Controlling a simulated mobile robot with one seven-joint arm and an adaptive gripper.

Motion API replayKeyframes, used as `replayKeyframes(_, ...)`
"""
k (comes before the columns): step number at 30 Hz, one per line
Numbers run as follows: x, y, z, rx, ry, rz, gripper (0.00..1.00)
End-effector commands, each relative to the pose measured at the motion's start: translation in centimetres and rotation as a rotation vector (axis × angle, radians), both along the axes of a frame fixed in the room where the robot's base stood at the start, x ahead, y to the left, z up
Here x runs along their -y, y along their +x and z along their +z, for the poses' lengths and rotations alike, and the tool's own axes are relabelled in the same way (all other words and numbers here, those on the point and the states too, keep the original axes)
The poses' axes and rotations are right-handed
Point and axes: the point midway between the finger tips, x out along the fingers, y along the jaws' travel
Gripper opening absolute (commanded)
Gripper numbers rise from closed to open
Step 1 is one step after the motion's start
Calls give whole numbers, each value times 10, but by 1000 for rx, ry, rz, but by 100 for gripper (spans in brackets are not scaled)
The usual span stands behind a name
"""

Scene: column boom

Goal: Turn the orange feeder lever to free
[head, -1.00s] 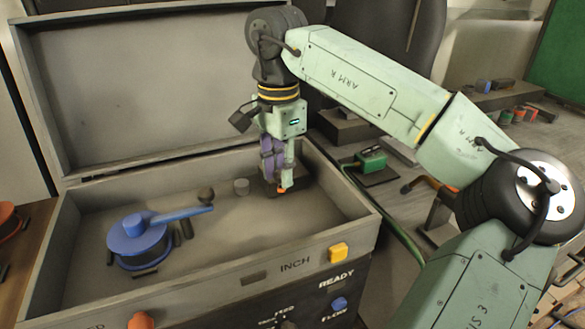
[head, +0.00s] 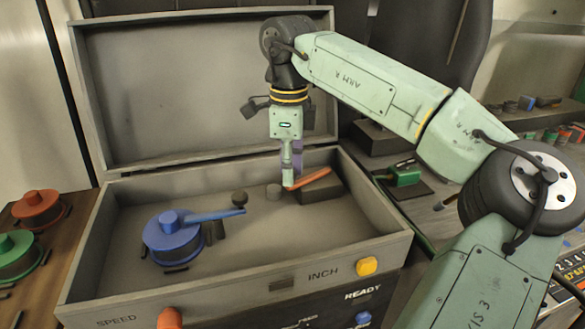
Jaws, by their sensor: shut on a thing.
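The orange lever (head: 314,177) shows inside the open grey case, low over a dark block. Its bar slants up to the right from my fingertips. My gripper (head: 290,184) points down, shut on the lever's left, near end. The fingers hide that end, and the lever's pivot cannot be made out. No free marking can be read beside the lever.
The raised lid (head: 180,100) stands behind. Red (head: 38,208) and green (head: 16,252) reels sit outside left.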

Motion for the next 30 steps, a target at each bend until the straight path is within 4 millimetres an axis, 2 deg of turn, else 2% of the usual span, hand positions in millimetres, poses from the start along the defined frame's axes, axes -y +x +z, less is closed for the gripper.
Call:
replayKeyframes(14, 0, 2, 0, 2, 0, -19, 0)
replayKeyframes(15, 0, 2, 0, 2, 0, -19, 24)
replayKeyframes(24, 0, 1, 0, 1, 0, -17, 44)
replayKeyframes(30, 0, 1, 0, 0, 0, -16, 44)
